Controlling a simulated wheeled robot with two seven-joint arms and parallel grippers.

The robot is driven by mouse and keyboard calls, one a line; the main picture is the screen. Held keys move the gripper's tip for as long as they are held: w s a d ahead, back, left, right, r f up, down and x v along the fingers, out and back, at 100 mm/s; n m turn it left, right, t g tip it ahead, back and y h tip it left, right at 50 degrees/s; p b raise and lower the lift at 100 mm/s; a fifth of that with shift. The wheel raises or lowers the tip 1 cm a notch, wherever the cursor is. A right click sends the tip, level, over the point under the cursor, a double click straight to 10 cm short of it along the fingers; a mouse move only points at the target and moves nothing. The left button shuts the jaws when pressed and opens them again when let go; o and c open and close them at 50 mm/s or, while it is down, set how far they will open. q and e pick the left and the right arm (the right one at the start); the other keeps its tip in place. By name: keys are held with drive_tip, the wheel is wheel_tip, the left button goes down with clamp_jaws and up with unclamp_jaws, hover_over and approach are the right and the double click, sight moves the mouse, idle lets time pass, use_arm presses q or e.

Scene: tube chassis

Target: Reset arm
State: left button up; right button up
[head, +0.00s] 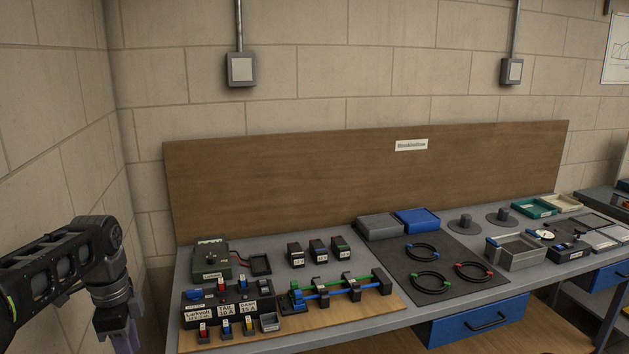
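My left arm comes in from the left, bent down at the wrist, left of the workbench (375,331). My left gripper (122,338) points down at the bottom edge of the head view. A purplish patch shows at its lower end, but the fingertips are cut off or too dark, so I cannot tell if it is open. My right arm and gripper are not in view. A tube chassis (340,289) with green and blue tubes in black brackets lies on a wooden board (372,306) at the front left of the bench.
A black box with labels (231,308) and small coloured parts stand left of the chassis. Three black rings lie on a dark mat (446,258). Grey and blue boxes (417,220) stand behind. A metal tray (515,252) is at the right. A wooden back panel (300,175) closes off the rear.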

use_arm(q)
drive_tip(key=w+d+f+n+t+h, duration=0.1)
drive_tip(key=w+d+f+n+t, duration=0.4)
drive_tip(key=w+f, duration=0.4)
drive_tip(key=s+d+f+n+h, duration=0.15)
drive_tip(key=d+f+n, duration=0.25)
drive_tip(key=d+f, duration=0.4)
drive_tip(key=s+d+f+n, duration=0.2)
drive_tip(key=d+f+n, duration=0.3)
drive_tip(key=f, duration=0.5)
drive_tip(key=s+d+f+g, duration=0.1)
drive_tip(key=s+d+f, duration=0.3)
drive_tip(key=s, duration=0.5)
drive_tip(key=s+d+f+n+g+h, duration=0.1)
drive_tip(key=s+d+f+g, duration=0.1)
drive_tip(key=s+f, duration=0.3)
drive_tip(key=s+d+f+g, duration=0.1)
drive_tip(key=s+d+f, duration=0.4)
drive_tip(key=s, duration=0.8)
drive_tip(key=shift+d+n+g, duration=0.3)
drive_tip(key=shift+d+g, duration=0.05)
drive_tip(key=shift+g, duration=0.05)
drive_tip(key=shift+h, duration=0.25)
